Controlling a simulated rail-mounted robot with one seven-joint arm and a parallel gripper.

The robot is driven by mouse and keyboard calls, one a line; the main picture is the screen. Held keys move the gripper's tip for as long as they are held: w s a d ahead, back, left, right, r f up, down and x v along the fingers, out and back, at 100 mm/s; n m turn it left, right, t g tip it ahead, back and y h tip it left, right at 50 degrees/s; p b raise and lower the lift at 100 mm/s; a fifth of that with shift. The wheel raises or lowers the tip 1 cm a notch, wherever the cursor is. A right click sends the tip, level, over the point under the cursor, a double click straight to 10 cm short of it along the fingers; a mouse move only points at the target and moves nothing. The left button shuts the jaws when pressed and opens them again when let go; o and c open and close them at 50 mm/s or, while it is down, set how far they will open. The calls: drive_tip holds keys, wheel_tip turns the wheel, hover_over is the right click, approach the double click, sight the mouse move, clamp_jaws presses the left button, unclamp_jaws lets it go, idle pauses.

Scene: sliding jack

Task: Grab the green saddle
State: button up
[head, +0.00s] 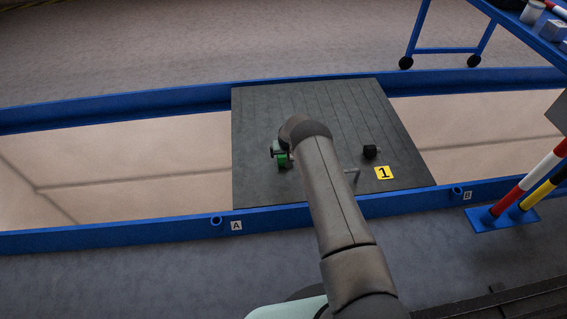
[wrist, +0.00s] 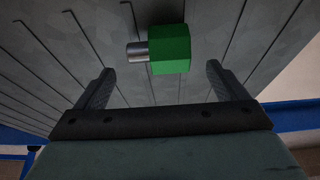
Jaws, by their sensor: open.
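The green saddle shows in the wrist view as a bright green block (wrist: 172,50) with a short metal pin sticking out to its left. It sits ahead of the space between the fingers of my gripper (wrist: 160,76). The fingers are open, one on each side, with clear gaps and no visible contact. In the head view a small green part (head: 283,161) shows just left of my arm's end on the grooved dark plate (head: 255,110). My arm hides most of my gripper there.
A yellow sign marked 1 (head: 384,173) and a small black knob (head: 370,152) are on the plate right of my arm. Blue rails (head: 150,225) run along a recessed bay. Striped posts (head: 530,182) stand at the right, and a blue cart (head: 445,50) at the back right.

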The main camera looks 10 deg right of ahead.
drive_tip(key=b+x, duration=0.1)
drive_tip(key=x, duration=0.2)
drive_tip(key=shift+s+f, duration=0.1)
drive_tip(key=shift+f, duration=0.15)
drive_tip(key=shift+r, duration=0.1)
drive_tip(key=c, duration=1.1)
drive_tip(key=shift+c, duration=1)
drive_tip(key=shift+r, duration=0.15)
